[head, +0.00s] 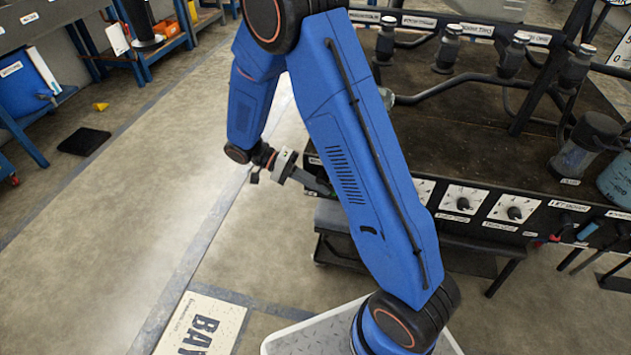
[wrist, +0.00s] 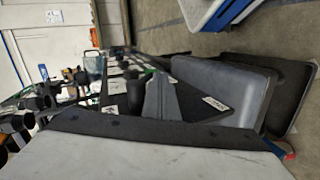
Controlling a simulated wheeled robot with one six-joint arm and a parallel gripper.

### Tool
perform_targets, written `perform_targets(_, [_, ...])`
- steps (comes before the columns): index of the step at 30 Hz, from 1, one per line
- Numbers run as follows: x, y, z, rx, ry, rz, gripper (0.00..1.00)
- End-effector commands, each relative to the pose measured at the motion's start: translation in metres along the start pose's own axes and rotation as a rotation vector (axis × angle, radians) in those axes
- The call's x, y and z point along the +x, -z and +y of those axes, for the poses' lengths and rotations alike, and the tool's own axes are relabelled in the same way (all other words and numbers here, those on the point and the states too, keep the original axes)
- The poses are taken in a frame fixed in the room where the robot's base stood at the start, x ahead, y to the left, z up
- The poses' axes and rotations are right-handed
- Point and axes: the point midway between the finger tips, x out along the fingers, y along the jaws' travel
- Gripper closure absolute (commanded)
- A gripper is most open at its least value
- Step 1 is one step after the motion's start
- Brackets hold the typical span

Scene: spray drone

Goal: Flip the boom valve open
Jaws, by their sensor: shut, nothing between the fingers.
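My gripper (head: 318,186) is shut and empty at the left end of the dark bench's front panel, partly hidden behind my blue arm in the head view. In the wrist view its grey fingers (wrist: 160,97) point along the labelled panel. A small green part (wrist: 149,72) shows just beyond the fingertips; I cannot tell if it is the boom valve's handle or if they touch. A black cylindrical part (wrist: 135,97) stands beside the fingers. I cannot read which label is the boom valve's.
The front panel carries black knobs on white plates (head: 463,199) and, further right, a blue handle (head: 588,230). Bottle-like fittings and dark pipes (head: 447,48) stand on the bench. The floor (head: 130,190) left of my arm is largely clear.

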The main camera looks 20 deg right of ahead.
Motion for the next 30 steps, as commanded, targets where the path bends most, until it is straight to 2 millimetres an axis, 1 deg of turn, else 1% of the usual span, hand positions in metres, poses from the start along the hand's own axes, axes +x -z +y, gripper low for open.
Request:
perform_targets(3, [0.0067,-0.0033,0.003,-0.001,-0.002,0.0,1.0])
perform_targets(6, [0.0093,-0.0039,0.0043,-0.002,-0.002,-0.001,1.0])
perform_targets(30, [0.0121,-0.0042,0.0048,-0.003,-0.006,-0.003,1.0])
